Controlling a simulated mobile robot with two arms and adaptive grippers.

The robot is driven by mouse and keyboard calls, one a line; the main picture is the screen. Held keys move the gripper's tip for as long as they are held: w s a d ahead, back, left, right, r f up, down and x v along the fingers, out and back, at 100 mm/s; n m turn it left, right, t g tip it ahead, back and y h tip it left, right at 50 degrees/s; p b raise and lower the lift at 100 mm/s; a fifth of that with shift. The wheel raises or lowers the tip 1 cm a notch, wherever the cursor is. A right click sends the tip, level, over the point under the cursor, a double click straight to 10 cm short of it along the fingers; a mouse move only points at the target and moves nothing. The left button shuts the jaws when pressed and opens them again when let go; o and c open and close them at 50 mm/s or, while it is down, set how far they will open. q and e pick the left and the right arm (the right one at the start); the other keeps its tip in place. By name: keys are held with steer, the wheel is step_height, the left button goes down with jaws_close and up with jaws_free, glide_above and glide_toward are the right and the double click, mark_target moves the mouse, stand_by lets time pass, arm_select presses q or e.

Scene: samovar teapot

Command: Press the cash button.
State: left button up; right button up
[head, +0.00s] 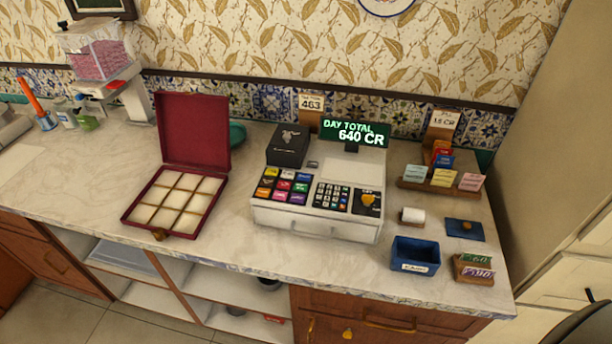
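The white cash register (314,223) stands on the counter right of centre. Its green-lit display (354,133) reads "DAY TOTAL 640 CR". A block of coloured keys (283,185) is on its left side and a dark number pad (331,197) is in the middle. A dark panel with an orange-yellow round part (368,199) is at its right. The key labels are too small to read, so I cannot tell which one is the cash button. The drawer front looks shut. Neither of my grippers is in view.
An open dark red box (194,130) with empty compartments stands left of the register. A blue bin (415,256), a card rack (427,190) and a small sign holder (474,268) stand to the right. The counter's front strip before the register is clear.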

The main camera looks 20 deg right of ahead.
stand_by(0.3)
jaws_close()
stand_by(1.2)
